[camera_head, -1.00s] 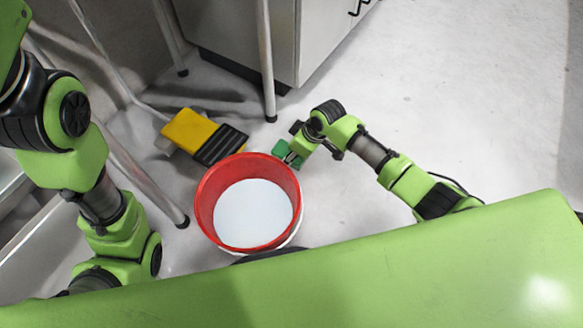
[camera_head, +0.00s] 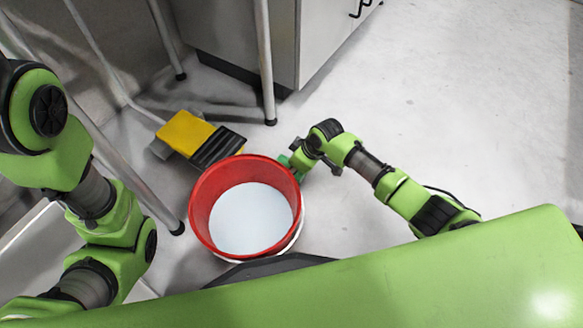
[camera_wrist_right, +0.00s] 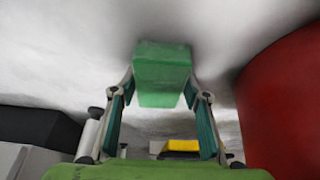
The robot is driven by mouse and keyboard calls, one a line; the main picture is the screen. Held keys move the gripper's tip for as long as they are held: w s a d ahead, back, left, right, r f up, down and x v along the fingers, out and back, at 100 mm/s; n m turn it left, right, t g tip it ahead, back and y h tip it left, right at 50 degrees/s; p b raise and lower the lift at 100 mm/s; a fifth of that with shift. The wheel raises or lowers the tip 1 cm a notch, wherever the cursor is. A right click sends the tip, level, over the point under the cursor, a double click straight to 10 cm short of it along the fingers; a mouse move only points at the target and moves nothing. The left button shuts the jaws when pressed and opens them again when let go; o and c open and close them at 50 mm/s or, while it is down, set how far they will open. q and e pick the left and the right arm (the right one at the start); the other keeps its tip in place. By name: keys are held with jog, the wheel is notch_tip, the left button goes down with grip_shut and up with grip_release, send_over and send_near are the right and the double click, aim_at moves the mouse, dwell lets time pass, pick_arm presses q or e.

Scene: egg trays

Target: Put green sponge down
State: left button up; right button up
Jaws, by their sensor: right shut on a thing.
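The green sponge (camera_wrist_right: 162,72) is held between the fingertips of my right gripper (camera_wrist_right: 160,92) in the right wrist view. In the head view my right gripper (camera_head: 294,163) is just right of the red bucket (camera_head: 197,196), close to its rim. Only a small green part of the sponge (camera_head: 284,161) shows there, mostly hidden by the gripper. I cannot tell whether the sponge touches the floor. The bucket also fills the right side of the wrist view (camera_wrist_right: 285,95). My left arm is at the left of the head view, but its gripper is not in view.
A yellow and black object (camera_head: 187,131) lies on the floor behind the bucket. Metal legs (camera_head: 265,60) and a white cabinet (camera_head: 312,35) stand at the back. The floor (camera_head: 460,90) to the right is clear.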

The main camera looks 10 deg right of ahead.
jog(key=shift+f, duration=0.45)
jog(key=o, duration=0.7)
jog(key=shift+c, duration=0.2)
jog(key=o, duration=0.3)
jog(key=shift+s+f, duration=0.1)
jog(key=shift+f, duration=0.1)
